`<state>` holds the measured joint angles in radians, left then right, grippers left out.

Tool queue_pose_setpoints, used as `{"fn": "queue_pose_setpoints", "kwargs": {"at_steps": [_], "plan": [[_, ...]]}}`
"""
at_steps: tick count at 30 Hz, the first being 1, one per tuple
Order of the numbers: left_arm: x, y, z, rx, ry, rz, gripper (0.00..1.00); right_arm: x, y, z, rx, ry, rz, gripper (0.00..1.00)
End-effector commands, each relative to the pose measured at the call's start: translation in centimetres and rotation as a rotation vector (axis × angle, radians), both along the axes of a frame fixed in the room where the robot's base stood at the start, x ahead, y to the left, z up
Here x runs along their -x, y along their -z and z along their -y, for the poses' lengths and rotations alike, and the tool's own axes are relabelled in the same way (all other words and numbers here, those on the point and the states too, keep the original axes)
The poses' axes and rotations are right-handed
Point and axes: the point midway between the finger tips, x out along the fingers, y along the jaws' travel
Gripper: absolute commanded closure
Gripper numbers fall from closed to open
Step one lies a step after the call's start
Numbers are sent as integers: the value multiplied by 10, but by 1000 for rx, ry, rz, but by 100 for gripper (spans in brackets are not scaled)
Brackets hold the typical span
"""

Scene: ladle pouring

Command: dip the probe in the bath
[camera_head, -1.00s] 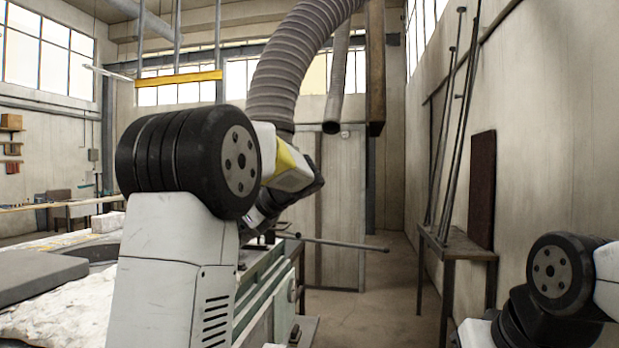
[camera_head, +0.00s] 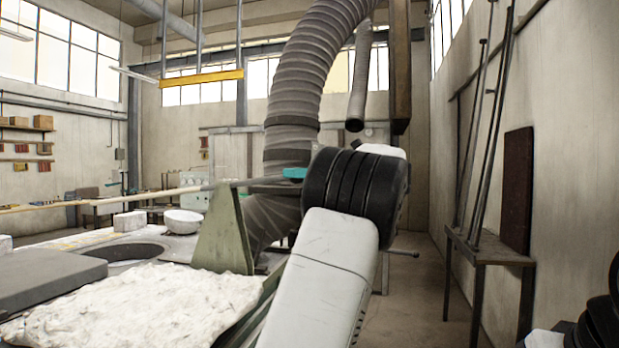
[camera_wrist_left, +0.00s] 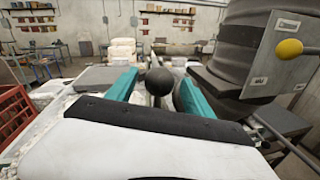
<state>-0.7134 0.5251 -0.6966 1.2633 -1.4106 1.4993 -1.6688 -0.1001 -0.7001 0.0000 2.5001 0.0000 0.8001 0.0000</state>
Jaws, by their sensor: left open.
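A long pale rod (camera_head: 110,199), seemingly the probe, runs level across the left of the head view and passes the green upright plate (camera_head: 222,232). In the left wrist view a dark ball (camera_wrist_left: 159,80), apparently the rod's near end, shows between the teal fingers of my left gripper (camera_wrist_left: 157,84). The gripper is open, with gaps visible beside the ball. In the head view only a teal part of it (camera_head: 295,173) shows beyond my black wrist joint. A dark round opening (camera_head: 125,253), likely the bath, lies in the worktop. My right gripper is out of view.
A large ribbed duct (camera_head: 300,90) hangs close by my left arm. A crusted white slab (camera_head: 140,305), a grey lid-like slab (camera_head: 45,275) and a white bowl (camera_head: 184,221) are on the worktop. A narrow table (camera_head: 490,250) with leaning rods stands right.

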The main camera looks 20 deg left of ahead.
Motion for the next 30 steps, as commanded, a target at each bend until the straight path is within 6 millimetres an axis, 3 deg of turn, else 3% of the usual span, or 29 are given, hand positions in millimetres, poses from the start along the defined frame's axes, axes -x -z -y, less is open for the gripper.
{"fn": "queue_pose_setpoints", "kwargs": {"at_steps": [7, 18, 27, 30], "plan": [[-4, 0, -34, 1, -1, 0, 40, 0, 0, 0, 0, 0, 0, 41], [-5, 1, -42, 1, 0, 0, 40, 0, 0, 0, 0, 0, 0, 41], [-6, 1, -41, 2, 0, 1, 97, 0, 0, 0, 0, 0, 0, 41], [-6, 1, -41, 2, 0, 1, 100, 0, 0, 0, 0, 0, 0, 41]]}}
